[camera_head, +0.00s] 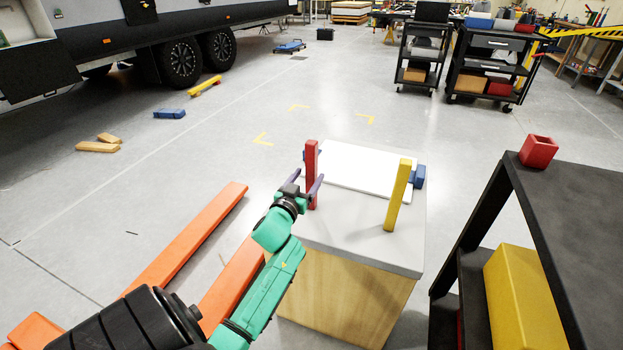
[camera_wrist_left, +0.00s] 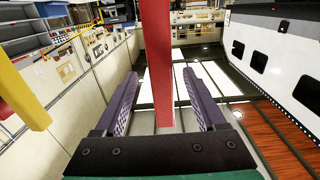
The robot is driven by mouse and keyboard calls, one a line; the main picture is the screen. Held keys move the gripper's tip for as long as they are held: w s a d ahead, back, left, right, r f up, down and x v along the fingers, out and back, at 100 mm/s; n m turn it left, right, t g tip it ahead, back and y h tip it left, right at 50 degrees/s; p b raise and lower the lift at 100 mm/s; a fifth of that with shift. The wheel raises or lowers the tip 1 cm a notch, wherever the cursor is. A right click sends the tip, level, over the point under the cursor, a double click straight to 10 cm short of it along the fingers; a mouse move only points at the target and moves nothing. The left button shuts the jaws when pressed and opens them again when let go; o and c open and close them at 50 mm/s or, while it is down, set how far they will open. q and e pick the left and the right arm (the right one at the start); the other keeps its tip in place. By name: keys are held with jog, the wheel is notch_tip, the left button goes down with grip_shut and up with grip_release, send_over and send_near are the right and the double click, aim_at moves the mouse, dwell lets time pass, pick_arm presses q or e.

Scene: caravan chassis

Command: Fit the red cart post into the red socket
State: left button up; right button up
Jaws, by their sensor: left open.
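The red post (camera_head: 311,160) stands upright on the left part of the grey-topped box table (camera_head: 399,251). My left gripper (camera_head: 303,184) is at the post, its purple fingers open. In the left wrist view the post (camera_wrist_left: 157,60) runs between the two spread fingers (camera_wrist_left: 155,82), with gaps visible on both sides, so it does not look clamped. The red socket (camera_head: 538,151) is a square, open-topped block on the black cart's top at the right. My right gripper is not in view.
A yellow post (camera_head: 398,195) stands on the table, with a blue block (camera_head: 419,177) and a white board (camera_head: 368,168) behind. The black cart (camera_head: 580,205) holds a yellow box (camera_head: 524,300) below. Blue (camera_head: 169,114) and wooden blocks (camera_head: 98,147) lie on the floor at left.

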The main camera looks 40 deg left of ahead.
aim_at(310, 173)
pick_arm(q)
jog(key=x, duration=0.3)
jog(key=shift+w+a+f, duration=0.1)
jog(key=shift+w+a, duration=0.1)
jog(key=shift+w, duration=0.05)
jog(key=shift+c, duration=0.6)
grip_shut()
